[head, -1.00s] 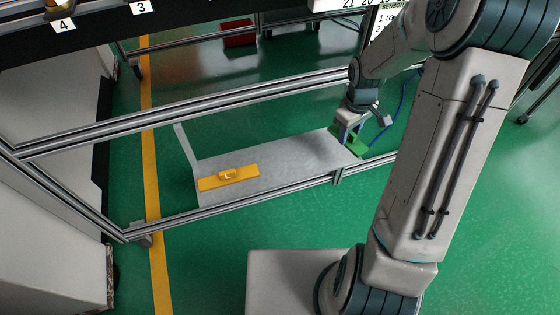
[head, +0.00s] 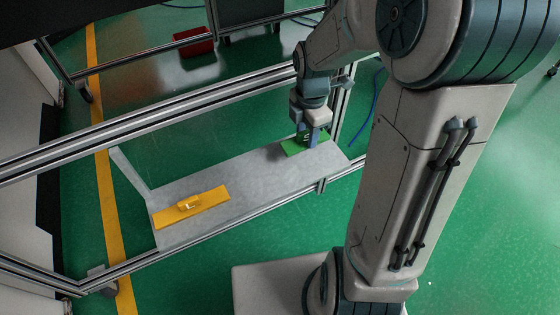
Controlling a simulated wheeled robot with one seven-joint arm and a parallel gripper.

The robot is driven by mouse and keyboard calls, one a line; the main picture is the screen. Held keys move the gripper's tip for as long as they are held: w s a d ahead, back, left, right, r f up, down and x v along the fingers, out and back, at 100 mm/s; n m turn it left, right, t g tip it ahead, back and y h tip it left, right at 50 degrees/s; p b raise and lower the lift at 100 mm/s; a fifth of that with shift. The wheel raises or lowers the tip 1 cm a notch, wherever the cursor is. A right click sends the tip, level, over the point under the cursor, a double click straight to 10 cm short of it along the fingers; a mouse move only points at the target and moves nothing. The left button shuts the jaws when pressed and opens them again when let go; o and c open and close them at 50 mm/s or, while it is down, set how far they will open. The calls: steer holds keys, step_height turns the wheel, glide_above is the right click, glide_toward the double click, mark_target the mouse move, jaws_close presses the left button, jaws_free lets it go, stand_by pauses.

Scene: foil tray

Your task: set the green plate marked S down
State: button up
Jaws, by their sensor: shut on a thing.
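The green plate (head: 291,148) is at the right end of the grey metal shelf (head: 240,182). It looks level and low over the shelf surface; I cannot tell whether it touches. My gripper (head: 311,139) points down over the plate and is shut on its raised middle part. The fingers and the gripper body hide part of the plate, and a dark mark shows beside the fingers.
A yellow plate (head: 215,197) with a raised handle lies at the left end of the shelf. The shelf between the plates is clear. Aluminium rails (head: 200,93) frame the shelf. A red box (head: 193,42) is on the floor behind.

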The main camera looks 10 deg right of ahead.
steer(key=shift+f+b, duration=0.95)
steer(key=shift+f, duration=2.55)
steer(key=shift+f, duration=0.2)
steer(key=o, duration=1)
steer(key=shift+r, duration=0.15)
